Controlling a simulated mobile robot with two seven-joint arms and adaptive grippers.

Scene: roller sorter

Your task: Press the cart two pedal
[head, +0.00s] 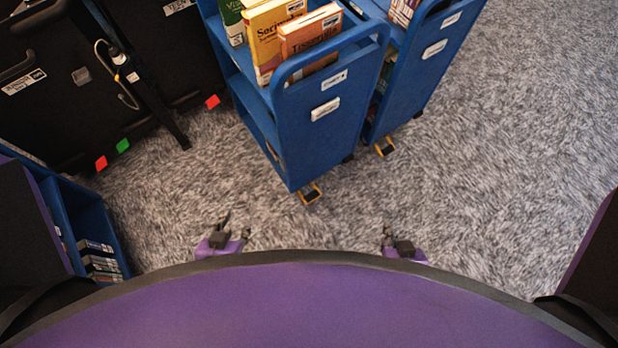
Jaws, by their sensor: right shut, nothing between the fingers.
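Two blue carts stand on the carpet. The nearer cart (318,135) has a small yellow-framed pedal (310,194) at its bottom front corner. The cart behind it to the right (419,80) has a similar pedal (385,147) low at its front. The cart labels are too small to read surely. My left gripper (236,228) is below and left of the nearer pedal in the picture, its fingers spread and empty. My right gripper (387,235) is shut and empty, below and right of that pedal. Neither gripper touches a pedal.
Books (270,38) stand on the nearer cart. A black machine (60,80) is at the upper left, with red and green floor markers (122,146) by it. A low blue shelf (112,225) with items is at the left. Carpet (500,150) on the right is clear.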

